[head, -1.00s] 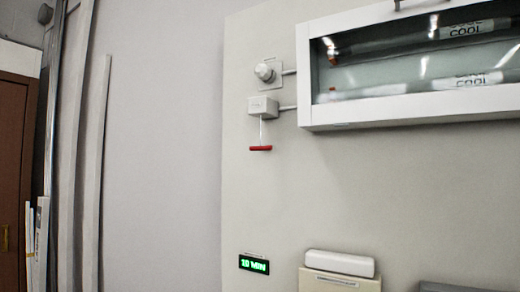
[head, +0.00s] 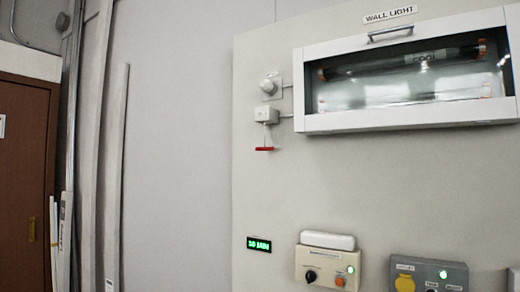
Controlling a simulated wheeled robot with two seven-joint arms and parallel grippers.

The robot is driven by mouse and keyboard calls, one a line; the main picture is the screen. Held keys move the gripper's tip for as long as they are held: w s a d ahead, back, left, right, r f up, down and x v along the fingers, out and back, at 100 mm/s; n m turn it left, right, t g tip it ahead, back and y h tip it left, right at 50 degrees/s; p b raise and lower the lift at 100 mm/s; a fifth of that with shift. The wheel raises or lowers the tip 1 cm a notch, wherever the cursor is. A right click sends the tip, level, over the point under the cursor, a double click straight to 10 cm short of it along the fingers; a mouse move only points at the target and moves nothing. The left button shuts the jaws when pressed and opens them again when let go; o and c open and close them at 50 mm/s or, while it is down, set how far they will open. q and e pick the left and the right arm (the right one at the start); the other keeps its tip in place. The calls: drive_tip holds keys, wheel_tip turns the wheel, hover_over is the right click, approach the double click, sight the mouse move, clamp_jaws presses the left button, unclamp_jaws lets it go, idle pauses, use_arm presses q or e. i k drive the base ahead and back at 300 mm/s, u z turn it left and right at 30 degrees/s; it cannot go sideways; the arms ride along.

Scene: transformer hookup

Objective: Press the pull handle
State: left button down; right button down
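The red pull handle (head: 264,149) hangs on a short cord below a small white switch box (head: 265,115) on the light grey wall panel. It is a thin horizontal bar, left of the wall light. Neither of my grippers shows in the head view, so nothing of mine is seen touching the handle.
A framed wall light (head: 405,75) with a glass front sits right of the switch box. Below are a green display (head: 259,244), a beige control box (head: 323,265) and a grey box (head: 428,274). A brown door (head: 25,180) and leaning strips stand at left.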

sight(265, 149)
drive_tip(key=k, duration=0.75)
drive_tip(key=u, duration=0.7)
drive_tip(key=i, duration=0.75)
drive_tip(key=u, duration=0.65)
drive_tip(key=i, duration=1.25)
drive_tip(key=z, duration=1.05)
drive_tip(key=i, duration=0.4)
drive_tip(key=z, duration=0.25)
